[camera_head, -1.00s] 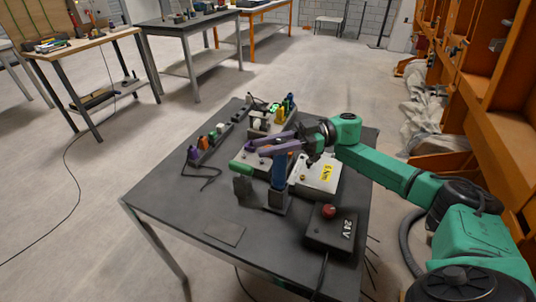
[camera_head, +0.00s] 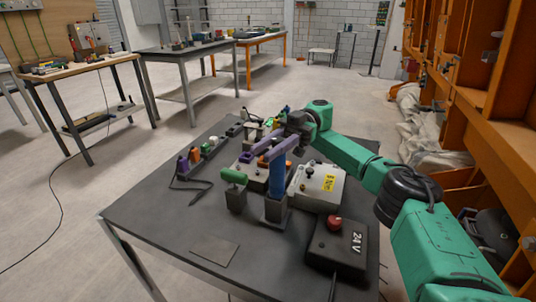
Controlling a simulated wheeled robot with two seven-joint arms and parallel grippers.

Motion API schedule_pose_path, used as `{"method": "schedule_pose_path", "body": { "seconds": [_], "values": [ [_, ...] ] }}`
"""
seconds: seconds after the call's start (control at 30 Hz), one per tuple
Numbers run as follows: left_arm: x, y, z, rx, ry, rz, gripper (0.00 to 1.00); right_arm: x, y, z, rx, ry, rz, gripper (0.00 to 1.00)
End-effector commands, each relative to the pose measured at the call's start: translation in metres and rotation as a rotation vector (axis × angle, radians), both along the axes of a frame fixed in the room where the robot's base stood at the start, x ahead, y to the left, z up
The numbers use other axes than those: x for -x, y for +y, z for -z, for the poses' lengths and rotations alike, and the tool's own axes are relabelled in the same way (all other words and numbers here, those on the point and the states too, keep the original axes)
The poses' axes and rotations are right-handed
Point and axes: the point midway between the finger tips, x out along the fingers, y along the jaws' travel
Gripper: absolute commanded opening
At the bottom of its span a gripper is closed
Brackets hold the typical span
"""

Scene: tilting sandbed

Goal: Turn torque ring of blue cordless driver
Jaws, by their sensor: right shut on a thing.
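The blue cordless driver (camera_head: 277,180) stands upright in a dark stand (camera_head: 275,209) near the middle of the dark table. My right gripper (camera_head: 257,158), with purple fingers, reaches in from the right at the driver's top end and is shut on it. The fingers slant down to the left. They hide the top of the driver, and the torque ring cannot be made out. My left gripper is not in view.
A green-handled object (camera_head: 233,176) on a dark block stands just left of the driver. A light box with a yellow label (camera_head: 319,187) lies to the right, and a dark 24V box (camera_head: 336,246) with a red knob in front. The table's front left is mostly clear.

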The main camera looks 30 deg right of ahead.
Motion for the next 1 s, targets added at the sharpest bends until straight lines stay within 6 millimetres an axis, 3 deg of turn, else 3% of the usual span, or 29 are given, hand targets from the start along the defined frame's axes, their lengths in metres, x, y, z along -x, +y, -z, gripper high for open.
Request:
{"method": "schedule_pose_path", "body": {
  "seconds": [0.27,0.3,0.37,0.4,0.77,0.87,1.0],
  "values": [
    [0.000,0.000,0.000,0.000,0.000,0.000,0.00,0.000,0.000,0.000,-0.001,0.000,0.000,0.00],
    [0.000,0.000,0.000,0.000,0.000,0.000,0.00,0.000,0.000,0.000,-0.001,0.000,0.000,0.34],
    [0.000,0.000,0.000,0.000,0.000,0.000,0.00,0.000,0.000,-0.001,-0.001,0.000,0.000,0.57],
    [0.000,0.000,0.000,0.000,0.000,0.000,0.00,0.000,0.000,0.000,-0.001,0.000,0.000,0.61],
    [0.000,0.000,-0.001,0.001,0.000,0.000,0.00,0.000,0.000,-0.006,-0.001,0.000,0.001,0.61],
    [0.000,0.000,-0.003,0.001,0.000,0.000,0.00,0.000,0.000,-0.021,-0.002,-0.004,0.000,0.61],
    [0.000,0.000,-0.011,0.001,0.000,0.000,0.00,0.000,0.000,-0.059,0.000,-0.005,0.000,0.61]
  ]
}}
